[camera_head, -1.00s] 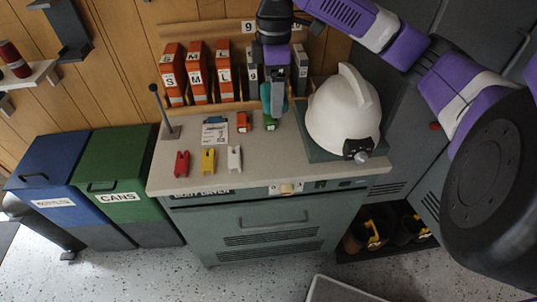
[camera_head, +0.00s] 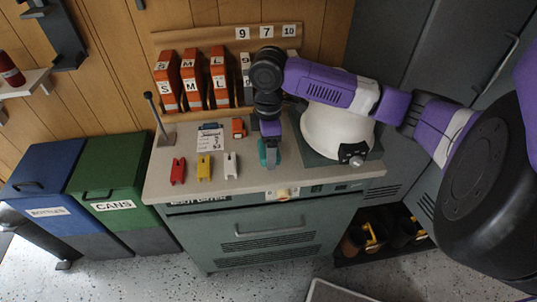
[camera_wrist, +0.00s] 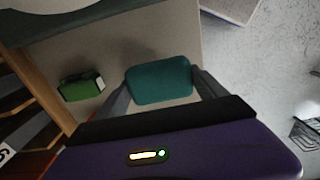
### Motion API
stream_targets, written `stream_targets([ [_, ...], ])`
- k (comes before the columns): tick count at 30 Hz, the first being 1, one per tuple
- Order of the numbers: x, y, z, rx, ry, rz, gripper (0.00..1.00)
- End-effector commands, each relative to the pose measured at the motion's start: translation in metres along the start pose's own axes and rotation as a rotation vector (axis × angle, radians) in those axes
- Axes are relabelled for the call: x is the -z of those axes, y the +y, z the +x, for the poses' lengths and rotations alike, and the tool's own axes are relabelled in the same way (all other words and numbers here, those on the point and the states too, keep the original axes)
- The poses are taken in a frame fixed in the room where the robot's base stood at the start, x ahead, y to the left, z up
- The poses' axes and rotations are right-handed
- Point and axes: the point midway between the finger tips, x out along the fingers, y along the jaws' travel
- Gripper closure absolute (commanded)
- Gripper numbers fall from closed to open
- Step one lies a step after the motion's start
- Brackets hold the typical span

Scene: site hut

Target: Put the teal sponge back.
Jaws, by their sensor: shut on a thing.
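The teal sponge (camera_wrist: 160,82) is a rounded block between the two fingers of my gripper (camera_wrist: 162,92) in the wrist view. My gripper is shut on it. In the head view my gripper (camera_head: 269,158) points down over the front part of the grey worktop (camera_head: 210,190), left of the white helmet, with a little teal (camera_head: 270,150) showing at the fingers. I cannot tell whether the sponge touches the worktop.
The white helmet (camera_head: 335,128) stands right of my gripper. Red (camera_head: 178,171), yellow (camera_head: 204,167) and white (camera_head: 230,165) notched pieces stand to the left. A small orange block (camera_head: 238,127) and a clipboard (camera_head: 210,138) lie behind. A green block (camera_wrist: 82,86) is beside the sponge.

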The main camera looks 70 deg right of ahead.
Motion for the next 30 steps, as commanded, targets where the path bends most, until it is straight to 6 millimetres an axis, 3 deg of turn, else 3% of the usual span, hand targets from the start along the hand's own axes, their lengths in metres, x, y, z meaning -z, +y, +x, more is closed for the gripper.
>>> stream_targets([
  [6,-0.001,0.0,0.029,0.002,-0.001,0.001,0.51],
  [17,0.0,0.0,0.034,0.0,0.0,0.0,0.51],
  [18,0.0,0.0,0.034,0.0,0.0,0.001,0.17],
  [21,0.0,0.0,0.034,0.0,0.0,0.0,0.0],
  [30,0.0,0.0,0.028,0.0,0.0,0.0,0.0],
])
